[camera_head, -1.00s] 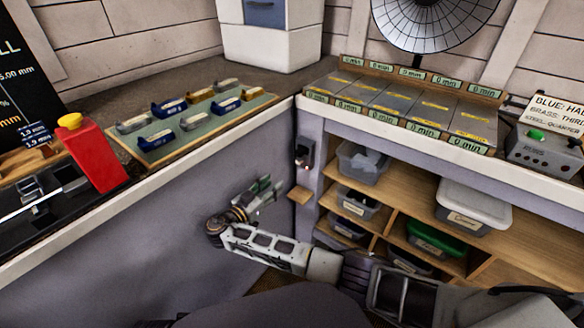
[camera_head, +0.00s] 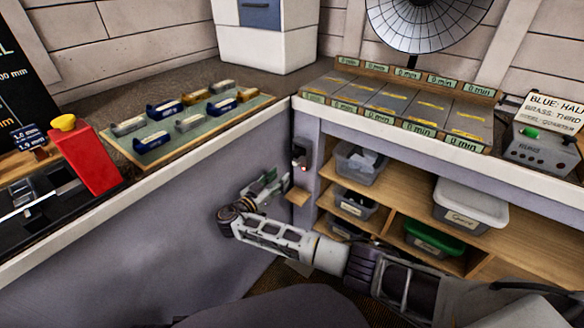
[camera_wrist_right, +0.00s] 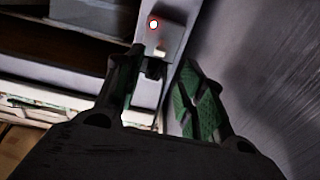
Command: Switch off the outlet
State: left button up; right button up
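The outlet (camera_head: 302,152) is a small grey and dark fixture on the purple-grey post at the inner corner under the counters. In the right wrist view, a pale strip with a lit red light (camera_wrist_right: 153,24) shows just beyond the fingers, with a small dark part below the light. My right gripper (camera_head: 268,186) is low and left of the outlet, apart from it in the head view. In the right wrist view my right gripper (camera_wrist_right: 160,72) is open and empty, its green-padded fingers spread below the red light. My left gripper is not in view.
A small wooden block (camera_head: 298,196) juts out below the outlet. Shelves with a clear bin (camera_head: 360,165) and a white-lidded bin (camera_head: 470,205) stand to the right. The left counter's front panel (camera_head: 150,245) is close to my right gripper.

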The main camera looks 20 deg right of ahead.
aim_at(297, 163)
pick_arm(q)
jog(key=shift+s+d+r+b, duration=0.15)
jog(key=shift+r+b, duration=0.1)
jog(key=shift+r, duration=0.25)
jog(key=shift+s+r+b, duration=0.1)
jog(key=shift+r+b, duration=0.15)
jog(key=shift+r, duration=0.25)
pick_arm(e)
jog(key=x, duration=0.8)
jog(key=shift+w+d, duration=0.2)
jog(key=shift+d, duration=0.05)
grip_shut()
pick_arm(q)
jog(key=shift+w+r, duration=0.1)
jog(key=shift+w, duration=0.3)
